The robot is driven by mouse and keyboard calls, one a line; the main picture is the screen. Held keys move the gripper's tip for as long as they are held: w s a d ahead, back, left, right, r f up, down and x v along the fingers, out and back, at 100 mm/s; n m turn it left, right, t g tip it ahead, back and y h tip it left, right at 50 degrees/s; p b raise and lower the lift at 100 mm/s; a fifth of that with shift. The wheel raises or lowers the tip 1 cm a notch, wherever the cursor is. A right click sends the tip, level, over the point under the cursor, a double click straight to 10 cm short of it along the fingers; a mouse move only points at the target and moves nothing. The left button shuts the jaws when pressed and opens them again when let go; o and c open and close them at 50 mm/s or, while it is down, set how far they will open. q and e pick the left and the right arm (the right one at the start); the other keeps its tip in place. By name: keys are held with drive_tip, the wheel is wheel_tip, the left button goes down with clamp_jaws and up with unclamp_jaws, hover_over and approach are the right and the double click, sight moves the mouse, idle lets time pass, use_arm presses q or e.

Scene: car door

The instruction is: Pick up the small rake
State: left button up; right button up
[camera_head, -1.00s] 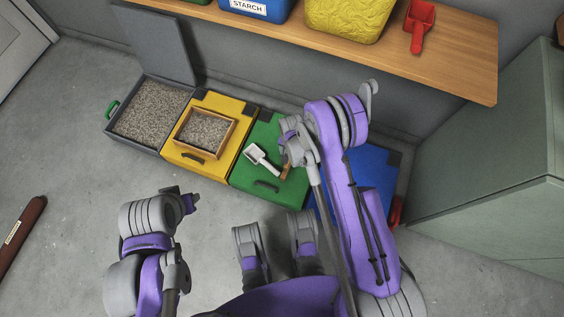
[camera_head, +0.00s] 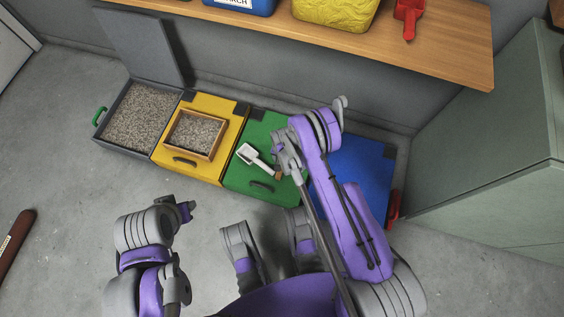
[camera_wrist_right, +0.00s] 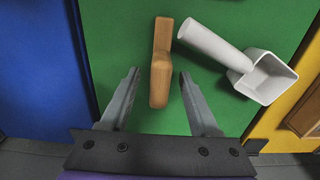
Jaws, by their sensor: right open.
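A small brown wooden tool, which I take to be the small rake (camera_wrist_right: 162,50), lies on the green lid (camera_wrist_right: 120,30). Its teeth cannot be made out. In the head view only a bit of it (camera_head: 278,175) shows beside my right arm. My right gripper (camera_wrist_right: 160,76) is open in the right wrist view, with one finger on each side of the tool's near end. The fingers look apart from it. In the head view the right gripper (camera_head: 283,160) is over the green box, partly hidden by its arm. My left gripper (camera_head: 187,208) is low at the left, over the floor.
A white scoop (camera_wrist_right: 215,48) lies just right of the tool in the wrist view. A yellow box (camera_head: 218,152) with a gravel tray and a blue box (camera_head: 345,165) flank the green box (camera_head: 240,180). A wooden shelf (camera_head: 450,60) runs above.

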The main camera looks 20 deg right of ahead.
clamp_jaws()
idle(0.3)
drive_tip(key=shift+r, duration=0.1)
idle(0.4)
